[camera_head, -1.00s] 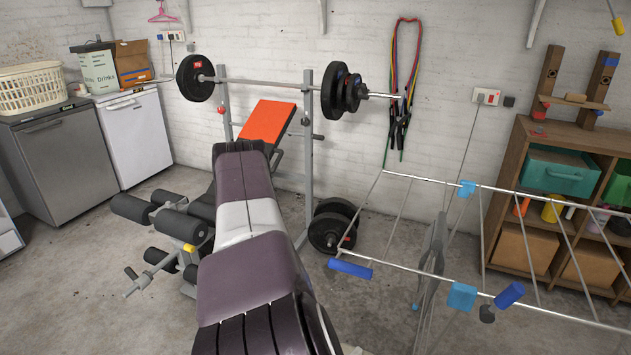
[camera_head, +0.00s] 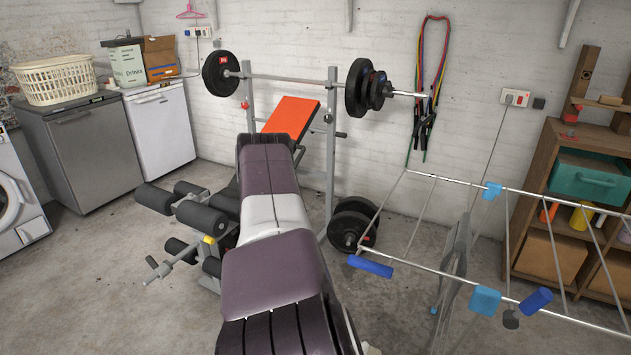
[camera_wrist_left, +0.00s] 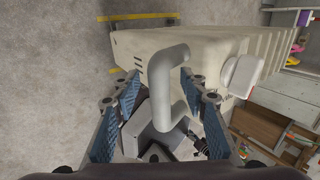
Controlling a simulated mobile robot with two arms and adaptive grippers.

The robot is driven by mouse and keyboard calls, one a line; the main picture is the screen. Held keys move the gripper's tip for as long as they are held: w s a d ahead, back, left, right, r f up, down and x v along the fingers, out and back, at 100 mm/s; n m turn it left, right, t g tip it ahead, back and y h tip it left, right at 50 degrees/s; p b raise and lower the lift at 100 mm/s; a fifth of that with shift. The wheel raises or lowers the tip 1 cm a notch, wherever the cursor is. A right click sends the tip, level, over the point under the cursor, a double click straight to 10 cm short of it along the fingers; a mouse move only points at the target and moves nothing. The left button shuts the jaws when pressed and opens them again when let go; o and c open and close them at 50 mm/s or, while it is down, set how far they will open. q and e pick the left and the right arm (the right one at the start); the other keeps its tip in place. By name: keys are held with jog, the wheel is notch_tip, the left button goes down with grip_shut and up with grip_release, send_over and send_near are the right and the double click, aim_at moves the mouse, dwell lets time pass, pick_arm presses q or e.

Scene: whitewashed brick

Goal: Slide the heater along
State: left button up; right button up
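The heater (camera_wrist_left: 215,50) is a cream, finned body in the left wrist view, running from the upper middle to the upper right. A pale grey, bent tubular handle (camera_wrist_left: 180,75) shows in front of its near end. My left gripper (camera_wrist_left: 158,88) is open, with its blue-padded fingers on either side of the handle. A gap shows on the left side; I cannot tell whether the right finger touches the handle. The heater and both grippers are out of the head view. My right gripper shows in neither view.
A weight bench with a barbell (camera_head: 275,77) stands ahead. A metal drying rack (camera_head: 425,270) is at right, before a wooden shelf (camera_head: 540,190). Grey (camera_head: 85,155) and white (camera_head: 160,127) appliances line the left wall. Bare floor (camera_head: 90,290) lies at lower left.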

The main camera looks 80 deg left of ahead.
pick_arm(q)
jog(key=shift+s+r, duration=0.1)
jog(key=v, duration=0.7)
jog(key=shift+a+r, duration=0.2)
jog(key=shift+r, duration=0.1)
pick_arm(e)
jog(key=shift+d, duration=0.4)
pick_arm(q)
jog(key=shift+s, duration=0.15)
